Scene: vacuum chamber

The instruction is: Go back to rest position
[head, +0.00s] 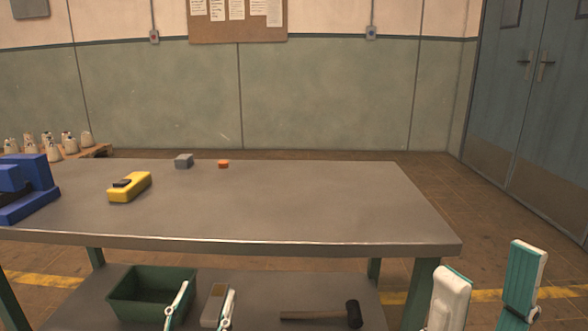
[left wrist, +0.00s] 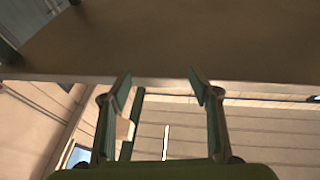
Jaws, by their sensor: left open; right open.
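My left gripper (head: 202,303) is low in the head view, in front of the table's lower shelf. Its two fingers stand apart with nothing between them. In the left wrist view the same gripper (left wrist: 160,92) is open and empty, below a broad brownish surface with a straight edge. My right gripper (head: 489,285) is at the lower right of the head view, beside the table's right front corner. Its fingers are spread and empty. Neither gripper holds anything.
The metal table (head: 290,205) carries a blue device (head: 30,185), a yellow tool (head: 130,187), a grey block (head: 184,161) and an orange block (head: 223,164). Its lower shelf (head: 275,290) holds a green bin (head: 150,285) and a hammer (head: 353,314). The right half of the tabletop is clear.

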